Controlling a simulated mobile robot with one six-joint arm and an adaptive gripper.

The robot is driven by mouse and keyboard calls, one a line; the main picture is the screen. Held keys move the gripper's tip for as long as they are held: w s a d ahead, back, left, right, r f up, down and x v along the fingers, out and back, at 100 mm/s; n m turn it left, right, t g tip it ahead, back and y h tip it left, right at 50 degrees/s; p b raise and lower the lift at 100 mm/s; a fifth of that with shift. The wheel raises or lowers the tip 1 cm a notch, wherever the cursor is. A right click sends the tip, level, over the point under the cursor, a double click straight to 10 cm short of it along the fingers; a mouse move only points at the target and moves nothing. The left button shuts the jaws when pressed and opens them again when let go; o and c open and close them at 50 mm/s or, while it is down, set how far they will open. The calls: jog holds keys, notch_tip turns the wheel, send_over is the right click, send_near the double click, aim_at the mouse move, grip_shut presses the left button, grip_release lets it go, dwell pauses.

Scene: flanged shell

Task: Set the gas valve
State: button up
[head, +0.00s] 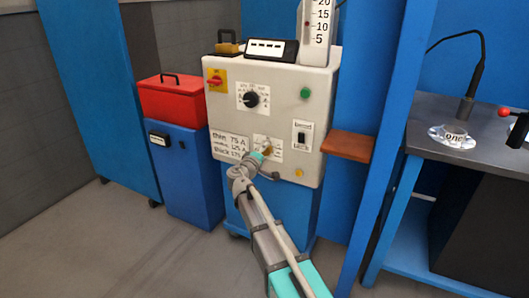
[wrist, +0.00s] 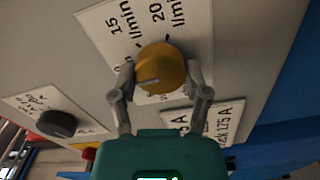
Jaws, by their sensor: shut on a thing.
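The gas valve is a round yellow-brown knob (wrist: 165,68) on a white l/min scale plate (wrist: 110,22), on the front of a light grey machine (head: 222,106). The figures 15 and 20 are readable on the plate in the wrist view; the other figures are partly hidden. My gripper (wrist: 161,76) is shut on the knob, with one finger on each side. In the head view my gripper (head: 261,154) reaches the lower middle of the machine front and partly covers the knob.
A black dial (head: 251,99) sits higher on the panel, and a switch (head: 301,138) to the right. A brown shelf (head: 347,146) juts out at the machine's right. A red box (head: 182,103) on a blue cabinet stands left. Floor in front at left is clear.

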dwell(0.3)
jog(key=shift+w, duration=0.1)
jog(key=o, duration=1.1)
jog(key=shift+o, duration=0.2)
jog(key=v, duration=1.2)
